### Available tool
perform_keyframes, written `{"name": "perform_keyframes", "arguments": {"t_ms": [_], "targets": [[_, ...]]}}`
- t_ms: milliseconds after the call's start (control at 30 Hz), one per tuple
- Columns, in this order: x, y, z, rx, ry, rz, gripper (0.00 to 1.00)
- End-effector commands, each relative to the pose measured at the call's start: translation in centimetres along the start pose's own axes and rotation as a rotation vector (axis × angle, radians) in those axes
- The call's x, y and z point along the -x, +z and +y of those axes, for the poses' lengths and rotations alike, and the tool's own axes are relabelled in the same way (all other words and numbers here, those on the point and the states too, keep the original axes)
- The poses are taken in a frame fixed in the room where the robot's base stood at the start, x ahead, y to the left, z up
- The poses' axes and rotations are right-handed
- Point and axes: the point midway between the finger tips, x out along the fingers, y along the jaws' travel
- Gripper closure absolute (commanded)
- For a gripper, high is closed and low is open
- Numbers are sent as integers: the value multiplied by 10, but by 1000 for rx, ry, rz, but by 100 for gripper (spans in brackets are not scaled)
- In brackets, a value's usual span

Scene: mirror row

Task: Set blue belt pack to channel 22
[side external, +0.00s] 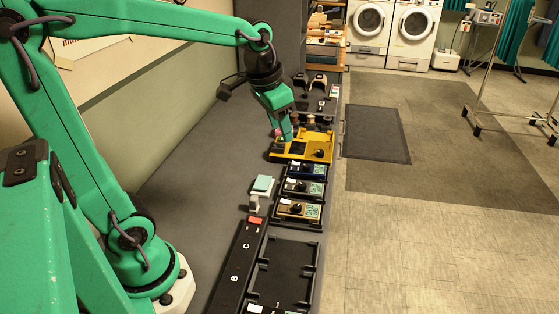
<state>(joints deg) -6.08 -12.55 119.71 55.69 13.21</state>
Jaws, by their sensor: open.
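The blue belt pack (306,171) lies in the row of packs on the counter, just in front of a yellow unit. It shows a pale label and a dark knob; its channel setting is too small to read. My gripper (287,138) points down over the left part of the yellow unit (316,142), behind and left of the blue pack. It is open, and I see nothing held in it. I cannot tell whether its tips touch the yellow unit.
A grey pack (303,187) and a tan pack (298,209) sit nearer than the blue one. A small stand with a pale green top (262,184) is to their left. A black lettered strip (238,262) and an empty black tray (285,272) lie in front. The wall borders the counter's left.

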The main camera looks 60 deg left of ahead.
Motion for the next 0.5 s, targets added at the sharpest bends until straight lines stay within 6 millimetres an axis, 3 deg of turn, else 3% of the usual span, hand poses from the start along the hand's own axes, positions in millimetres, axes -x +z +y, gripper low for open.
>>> {"name": "perform_keyframes", "arguments": {"t_ms": [500], "targets": [[-71, -68, -51, 444, -11, -146, 57]]}}
